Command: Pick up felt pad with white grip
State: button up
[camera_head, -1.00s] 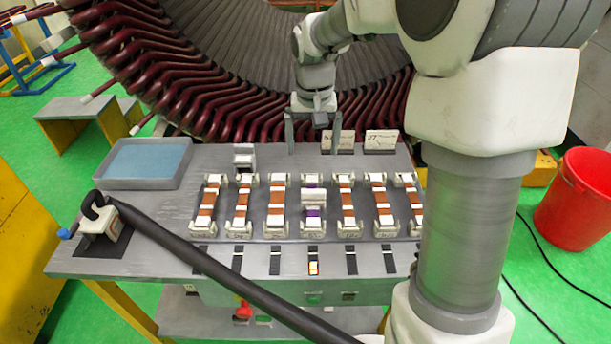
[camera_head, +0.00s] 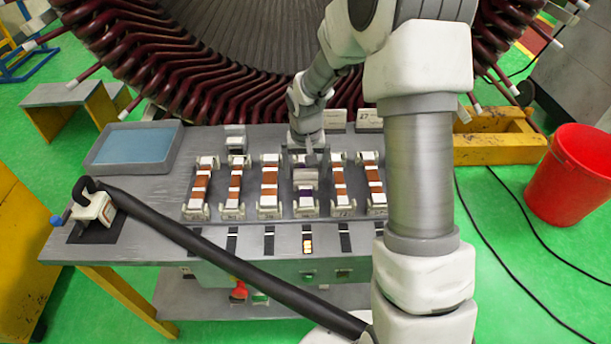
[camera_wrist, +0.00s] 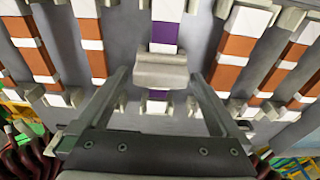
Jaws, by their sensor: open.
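The felt pad is the purple strip (camera_wrist: 163,38) with white bands, in the middle of a row of pads. Its pale grip block (camera_wrist: 161,70) stands raised on it. In the head view the purple pad (camera_head: 306,190) and its white grip (camera_head: 305,175) are just in front of my gripper (camera_head: 307,160). In the wrist view my gripper (camera_wrist: 160,79) is open, with one finger on each side of the grip and nothing held. I cannot tell how far above the pad the fingertips are.
Several brown-and-white pads (camera_head: 269,185) in pale holders stand close on both sides. A tray with a blue bottom (camera_head: 134,149) lies at the table's back left. A long black bar (camera_head: 215,255) crosses the front. The maroon stator coils (camera_head: 240,92) rise behind the table.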

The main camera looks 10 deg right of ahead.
jog(key=shift+w+f, duration=0.1)
jog(key=shift+f, duration=0.55)
jog(key=shift+r, duration=0.1)
jog(key=c, duration=1.4)
